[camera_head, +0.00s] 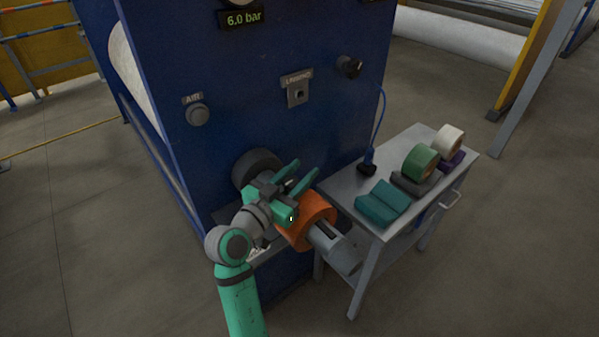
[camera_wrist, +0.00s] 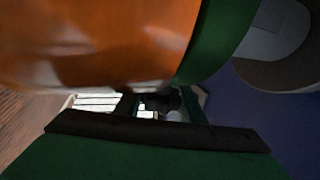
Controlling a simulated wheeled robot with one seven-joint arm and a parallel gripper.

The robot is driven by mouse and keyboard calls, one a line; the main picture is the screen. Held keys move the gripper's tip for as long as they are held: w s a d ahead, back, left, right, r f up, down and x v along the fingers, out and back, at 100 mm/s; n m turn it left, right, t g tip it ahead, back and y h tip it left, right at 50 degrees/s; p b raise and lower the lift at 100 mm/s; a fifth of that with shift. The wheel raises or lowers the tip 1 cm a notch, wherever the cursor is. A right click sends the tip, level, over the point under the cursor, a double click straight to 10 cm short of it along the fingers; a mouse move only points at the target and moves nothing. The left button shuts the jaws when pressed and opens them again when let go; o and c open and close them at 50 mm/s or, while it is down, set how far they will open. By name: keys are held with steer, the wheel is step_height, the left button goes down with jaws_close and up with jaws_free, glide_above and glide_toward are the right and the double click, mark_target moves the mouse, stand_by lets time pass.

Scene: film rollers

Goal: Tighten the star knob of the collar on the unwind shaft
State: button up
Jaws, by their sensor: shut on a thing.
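The orange collar (camera_head: 311,213) sits around the grey unwind shaft (camera_head: 330,240), which sticks out from the blue machine. The orange collar (camera_wrist: 100,40) fills the upper left of the wrist view, very close. My gripper (camera_head: 302,172) lies over the collar's upper side, its two green fingers pointing up and to the right. In the wrist view a green finger with a dark pad crosses the bottom and another green part stands at top right. A small dark shape (camera_wrist: 168,101) between them looks like the star knob, mostly hidden. The knob cannot be made out in the head view.
A grey cart (camera_head: 345,190) stands close to the right of the shaft, with teal blocks (camera_head: 382,204), a green tape roll (camera_head: 420,162) and a white roll (camera_head: 447,140) on it. The blue machine front (camera_head: 250,120) rises behind my gripper. Open floor lies at left.

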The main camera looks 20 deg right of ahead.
mark_target(308, 192)
steer(key=shift+s+d+m+g+h, duration=0.1)
steer(key=shift+d+m+g+h, duration=0.05)
steer(key=shift+m+g+h, duration=0.25)
steer(key=shift+s+d+m+g+h, duration=0.1)
steer(key=shift+m+g+h, duration=0.15)
steer(key=shift+g, duration=0.25)
steer(key=m+g, duration=0.1)
steer(key=g, duration=0.1)
steer(key=s+m+g+h, duration=0.1)
steer(key=m+g, duration=0.1)
steer(key=m+g+h, duration=0.1)
steer(key=g, duration=0.1)
steer(key=shift+s+d, duration=0.15)
steer(key=shift+s, duration=0.1)
steer(key=m+g, duration=0.2)
steer(key=s+m+g, duration=0.1)
steer(key=g, duration=0.2)
steer(key=shift+m+g, duration=0.3)
steer(key=shift+m, duration=0.05)
steer(key=shift+s+m+g+y, duration=0.3)
steer(key=shift+m+g, duration=0.35)
steer(key=shift+g, duration=0.35)
steer(key=shift+s+m+g+y, duration=0.2)
steer(key=shift+m+g+y, duration=0.15)
steer(key=shift+m+g, duration=0.5)
steer(key=shift+g, duration=0.45)
steer(key=o, duration=1)
steer(key=shift+o, duration=0.2)
